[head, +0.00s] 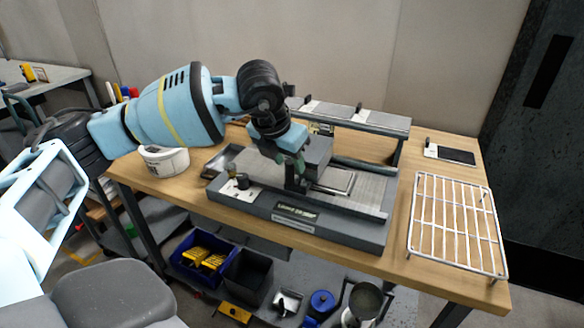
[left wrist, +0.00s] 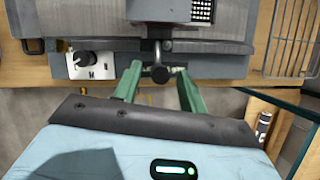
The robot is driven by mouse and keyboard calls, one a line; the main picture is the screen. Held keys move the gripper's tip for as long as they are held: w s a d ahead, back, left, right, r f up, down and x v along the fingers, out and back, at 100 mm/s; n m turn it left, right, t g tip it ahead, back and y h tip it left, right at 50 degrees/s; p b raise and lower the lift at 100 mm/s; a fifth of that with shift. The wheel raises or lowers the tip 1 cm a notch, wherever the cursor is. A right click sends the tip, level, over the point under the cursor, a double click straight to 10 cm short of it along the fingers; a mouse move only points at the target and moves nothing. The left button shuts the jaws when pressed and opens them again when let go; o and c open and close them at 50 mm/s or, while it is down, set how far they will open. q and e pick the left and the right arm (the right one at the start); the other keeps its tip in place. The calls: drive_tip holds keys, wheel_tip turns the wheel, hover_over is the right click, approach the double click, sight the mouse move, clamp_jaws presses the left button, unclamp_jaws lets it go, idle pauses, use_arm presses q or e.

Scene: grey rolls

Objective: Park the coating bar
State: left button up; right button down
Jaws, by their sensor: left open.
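A grey bench coater (head: 330,228) stands on the wooden table, with a light panel on its bed (head: 334,181). A dark grey block (head: 317,152) sits across the bed; I cannot tell whether it carries the coating bar. My left gripper (head: 296,178) is over the coater's front part, partly hiding the block. In the left wrist view its green fingers (left wrist: 159,72) are open on either side of a small black-knobbed handle (left wrist: 159,74); contact is not visible. A dark rod (head: 365,168) lies behind the bed. My right gripper is out of view.
A raised grey shelf (head: 362,117) stands behind the coater. A white wire rack (head: 456,224) is at the right, a dark tablet-like plate (head: 456,156) behind it. A white tub (head: 165,161) is at the left. Bins (head: 204,256) stand on the lower shelf.

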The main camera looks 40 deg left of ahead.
sight(291, 168)
use_arm(q)
drive_tip(key=shift+x, duration=1.8)
clamp_jaws()
